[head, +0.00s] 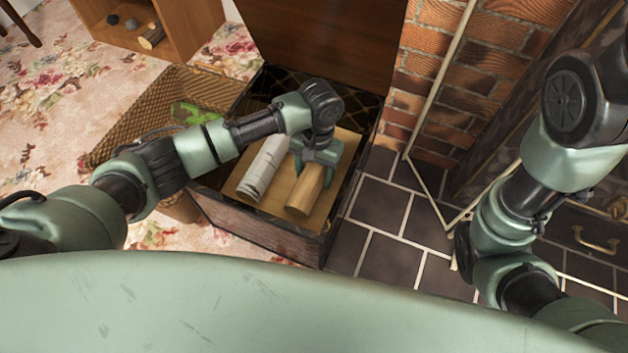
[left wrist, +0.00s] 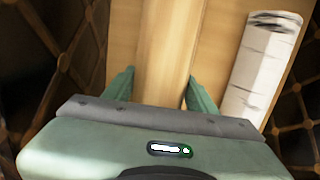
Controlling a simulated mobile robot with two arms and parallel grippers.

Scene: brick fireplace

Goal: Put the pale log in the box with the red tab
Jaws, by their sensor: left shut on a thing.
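A pale tan log (head: 304,196) lies on a light wooden board inside an open dark chest (head: 265,235). My left gripper (head: 316,170) comes down from above and is shut on this log. In the left wrist view the log (left wrist: 165,45) runs between the two green fingers of the gripper (left wrist: 157,82). A white birch log (head: 263,168) lies beside it on the board, to its left, apart from the gripper; it also shows in the left wrist view (left wrist: 262,55). I see no red tab. My right gripper is out of view.
The chest's raised lid (head: 320,40) stands behind it. A wicker basket (head: 125,135) with a green thing (head: 192,113) is to the left. A wooden shelf (head: 190,30) stands at the back. Brick wall (head: 435,75) rises to the right, beyond dark floor tiles (head: 385,225).

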